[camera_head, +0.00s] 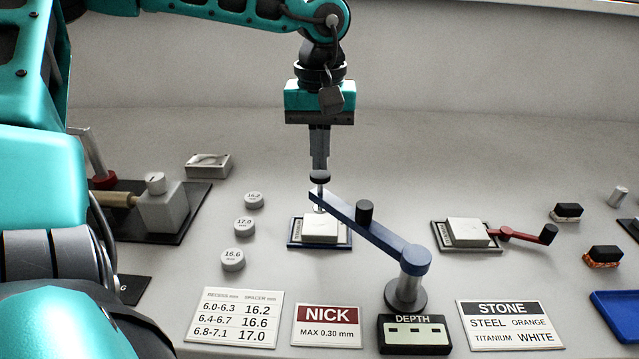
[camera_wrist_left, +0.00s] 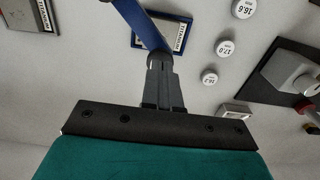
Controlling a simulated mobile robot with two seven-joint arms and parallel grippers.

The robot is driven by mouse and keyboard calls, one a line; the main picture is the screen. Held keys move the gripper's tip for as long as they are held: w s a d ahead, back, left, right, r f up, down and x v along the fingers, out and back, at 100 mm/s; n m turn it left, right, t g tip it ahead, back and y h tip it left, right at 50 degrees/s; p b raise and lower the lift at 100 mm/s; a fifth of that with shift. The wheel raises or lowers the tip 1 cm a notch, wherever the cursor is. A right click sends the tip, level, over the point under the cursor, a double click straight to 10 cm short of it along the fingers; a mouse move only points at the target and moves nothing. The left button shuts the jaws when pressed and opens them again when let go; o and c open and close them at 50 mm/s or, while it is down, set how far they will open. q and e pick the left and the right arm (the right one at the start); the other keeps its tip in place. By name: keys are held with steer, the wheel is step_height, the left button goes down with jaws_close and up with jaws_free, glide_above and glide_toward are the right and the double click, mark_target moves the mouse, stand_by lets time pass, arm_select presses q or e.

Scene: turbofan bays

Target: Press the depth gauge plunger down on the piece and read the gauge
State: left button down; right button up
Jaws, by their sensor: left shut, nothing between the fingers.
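The depth gauge has a blue swing arm (camera_head: 365,227) on a grey post (camera_head: 406,290). Its plunger has a dark cap (camera_head: 320,177) over a thin pale rod and stands at the arm's far end. The white piece (camera_head: 320,230) lies in a blue-edged tray below that end; whether the rod tip touches it I cannot tell. My left gripper (camera_head: 320,167) points down, shut and empty, with its fingertips at the cap, seemingly touching it. The fingers (camera_wrist_left: 161,70) cover part of the cap in the left wrist view. The DEPTH display (camera_head: 414,333) shows no readable number. My right gripper is out of view.
Spacers (camera_head: 244,227) marked 16.2, 17.0 and 16.6 lie left of the tray. A second white block (camera_head: 466,232) sits right, with a red lever (camera_head: 520,236). Printed cards (camera_head: 235,317) line the front. A blue tray (camera_head: 615,314) is at the right edge.

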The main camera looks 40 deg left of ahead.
mark_target(319, 175)
arm_select(q)
steer(key=shift+f+b, duration=0.5)
steer(key=shift+f, duration=0.2)
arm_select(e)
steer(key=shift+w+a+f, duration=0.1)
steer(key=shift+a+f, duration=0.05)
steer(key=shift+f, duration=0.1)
arm_select(q)
steer(key=shift+f+b, duration=0.35)
steer(key=shift+f, duration=0.05)
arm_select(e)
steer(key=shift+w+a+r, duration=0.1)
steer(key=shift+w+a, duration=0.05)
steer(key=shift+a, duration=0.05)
arm_select(q)
steer(key=shift+f+b, duration=0.6)
steer(key=shift+f, duration=0.15)
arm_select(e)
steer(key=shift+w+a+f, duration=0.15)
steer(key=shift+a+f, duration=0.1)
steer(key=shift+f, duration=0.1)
arm_select(q)
steer(key=shift+f+b, duration=0.3)
steer(key=shift+f, duration=0.1)
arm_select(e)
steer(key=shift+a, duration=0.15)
arm_select(q)
steer(key=shift+r, duration=0.1)
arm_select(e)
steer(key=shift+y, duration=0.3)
